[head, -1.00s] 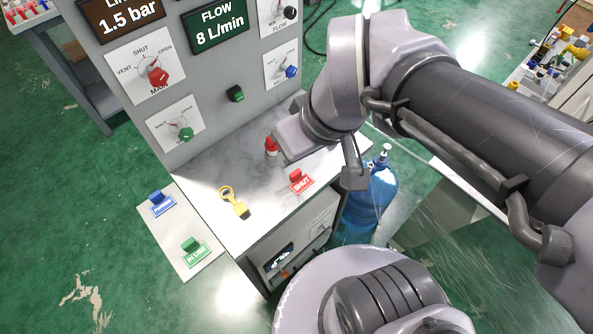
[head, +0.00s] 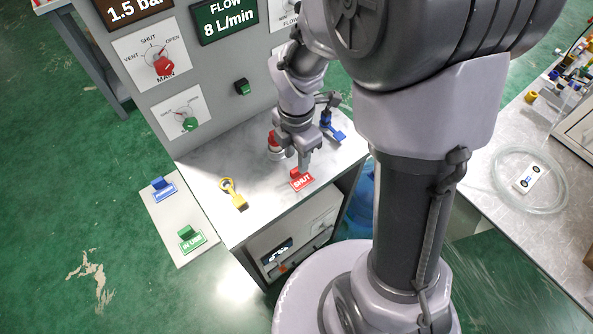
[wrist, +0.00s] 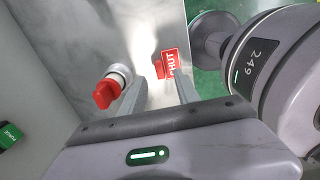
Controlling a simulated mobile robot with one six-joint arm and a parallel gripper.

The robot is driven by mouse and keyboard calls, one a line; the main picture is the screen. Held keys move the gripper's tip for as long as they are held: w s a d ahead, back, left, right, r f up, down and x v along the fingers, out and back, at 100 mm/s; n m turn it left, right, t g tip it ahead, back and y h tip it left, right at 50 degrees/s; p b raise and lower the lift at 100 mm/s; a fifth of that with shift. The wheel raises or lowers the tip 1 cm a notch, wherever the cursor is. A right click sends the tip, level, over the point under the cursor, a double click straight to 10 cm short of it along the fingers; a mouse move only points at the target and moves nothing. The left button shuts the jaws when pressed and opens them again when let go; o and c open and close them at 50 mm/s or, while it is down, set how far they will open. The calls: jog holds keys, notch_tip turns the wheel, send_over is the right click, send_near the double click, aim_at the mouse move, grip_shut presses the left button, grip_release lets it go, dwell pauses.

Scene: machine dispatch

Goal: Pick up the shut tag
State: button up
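The red shut tag (head: 302,181) lies on the grey bench top near its front edge, with a raised red grip. It also shows in the wrist view (wrist: 171,62), past the fingertips and partly covered by the right finger. My gripper (head: 304,165) points down just behind and above the tag in the head view. In the wrist view my gripper (wrist: 160,84) has its two fingers apart with nothing between them. I cannot tell whether a finger touches the tag.
A red-topped white knob (wrist: 108,90) stands close beside the left finger. A yellow tag (head: 233,193) lies left on the bench, and a blue-handled item (head: 331,127) is behind right. Blue (head: 162,188) and green (head: 190,238) tags lie on a side plate. The panel (head: 215,70) rises behind.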

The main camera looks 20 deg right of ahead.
aim_at(295, 170)
jog(key=f+b, duration=0.2)
jog(key=f, duration=0.1)
jog(key=f+b, duration=0.1)
jog(key=f, duration=0.1)
jog(key=shift+a+f, duration=0.2)
jog(key=shift+a, duration=0.05)
jog(key=shift+r, duration=0.2)
jog(key=shift+c, duration=0.5)
grip_shut()
